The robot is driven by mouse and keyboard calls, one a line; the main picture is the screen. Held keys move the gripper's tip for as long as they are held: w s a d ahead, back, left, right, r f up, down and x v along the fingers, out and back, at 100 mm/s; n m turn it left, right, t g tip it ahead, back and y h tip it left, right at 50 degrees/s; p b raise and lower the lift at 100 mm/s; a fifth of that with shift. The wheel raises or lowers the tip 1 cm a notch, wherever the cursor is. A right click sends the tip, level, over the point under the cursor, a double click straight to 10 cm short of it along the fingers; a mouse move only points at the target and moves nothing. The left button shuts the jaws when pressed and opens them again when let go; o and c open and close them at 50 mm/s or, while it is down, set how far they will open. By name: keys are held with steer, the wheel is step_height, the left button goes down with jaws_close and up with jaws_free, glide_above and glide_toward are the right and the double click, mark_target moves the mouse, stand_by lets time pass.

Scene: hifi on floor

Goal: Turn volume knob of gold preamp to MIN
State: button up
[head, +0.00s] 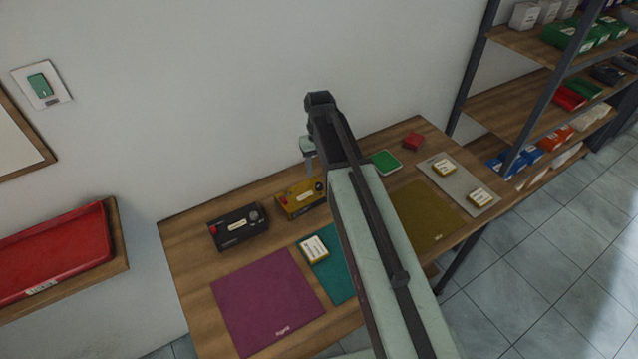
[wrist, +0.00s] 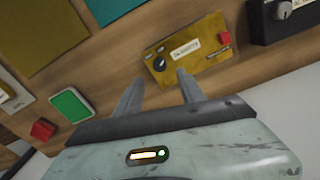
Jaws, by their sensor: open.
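The gold preamp (head: 300,198) stands on the wooden table near the wall, partly behind my arm in the head view. In the wrist view the gold preamp (wrist: 205,60) shows its top with a white label, a red part at the right end and a dark round volume knob (wrist: 159,65) at the left end. A pale mark shows on the knob; I cannot read its setting. My gripper (wrist: 161,77) is open and empty. Its fingertips point toward the knob's end of the preamp, and the knob appears between and just beyond them. It looks apart from the knob.
A black device (head: 237,226) with a knob stands left of the gold preamp. A green pad (head: 385,161) and a red block (head: 412,141) lie to the right. Purple (head: 268,300) and teal mats lie in front. The wall is close behind.

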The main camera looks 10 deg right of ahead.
mark_target(319, 184)
step_height(319, 184, down, 7)
steer(key=b, duration=0.6)
steer(key=shift+r, duration=0.15)
jaws_close()
